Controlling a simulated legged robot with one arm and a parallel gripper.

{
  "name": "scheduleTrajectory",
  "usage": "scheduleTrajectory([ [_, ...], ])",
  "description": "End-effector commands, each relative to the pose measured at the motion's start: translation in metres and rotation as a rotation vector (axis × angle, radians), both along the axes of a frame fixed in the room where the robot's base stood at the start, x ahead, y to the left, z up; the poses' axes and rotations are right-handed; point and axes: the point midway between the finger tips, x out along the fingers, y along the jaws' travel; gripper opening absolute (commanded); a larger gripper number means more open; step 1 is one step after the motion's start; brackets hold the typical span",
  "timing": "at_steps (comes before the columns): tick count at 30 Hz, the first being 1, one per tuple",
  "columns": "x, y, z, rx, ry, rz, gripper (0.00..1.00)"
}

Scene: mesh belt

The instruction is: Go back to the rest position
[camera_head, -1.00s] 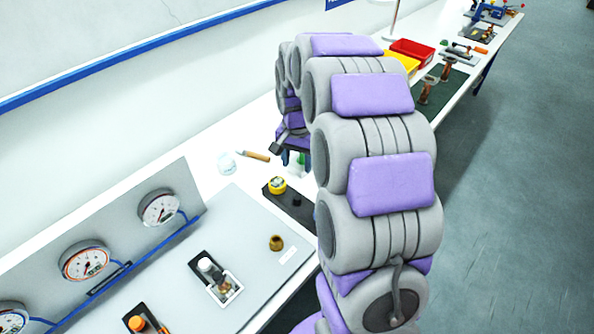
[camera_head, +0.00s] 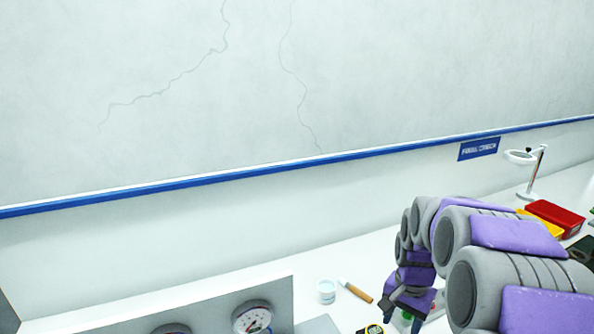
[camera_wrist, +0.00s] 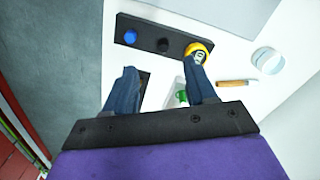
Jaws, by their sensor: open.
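My gripper (camera_wrist: 160,84) is open in the wrist view, its two dark blue fingers well apart with nothing held between them. The fingers point over the white bench. A clear bottle with a green part (camera_wrist: 181,97) stands beyond the gripper's base, partly hidden by the right finger. In the head view my gripper (camera_head: 413,304) is low at the right, above the bench, with its fingertips partly hidden.
A dark strip (camera_wrist: 145,32) carries a blue knob (camera_wrist: 130,37), a black knob (camera_wrist: 163,45) and a yellow round part (camera_wrist: 199,50) close to the right fingertip.

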Motion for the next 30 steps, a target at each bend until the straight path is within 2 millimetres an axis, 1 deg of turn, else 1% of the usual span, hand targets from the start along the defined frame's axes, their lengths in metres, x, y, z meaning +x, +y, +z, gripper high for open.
scheduleTrajectory([
  [1,-0.016,0.012,0.007,0.002,0.006,0.045,0.56],
  [3,-0.037,0.027,0.015,0.006,0.015,0.111,0.56],
  [8,-0.09,0.057,0.028,0.017,0.041,0.26,0.56],
  [9,-0.104,0.064,0.029,0.021,0.052,0.296,0.56],
  [11,-0.125,0.072,0.032,0.023,0.059,0.35,0.56],
  [15,-0.174,0.09,0.034,0.032,0.084,0.474,0.56],
  [21,-0.241,0.107,0.029,0.049,0.116,0.634,0.56],
  [25,-0.27,0.112,0.025,0.057,0.128,0.708,0.56],
  [27,-0.281,0.113,0.022,0.062,0.135,0.732,0.56],
  [30,-0.289,0.114,0.02,0.064,0.138,0.751,0.56],
])
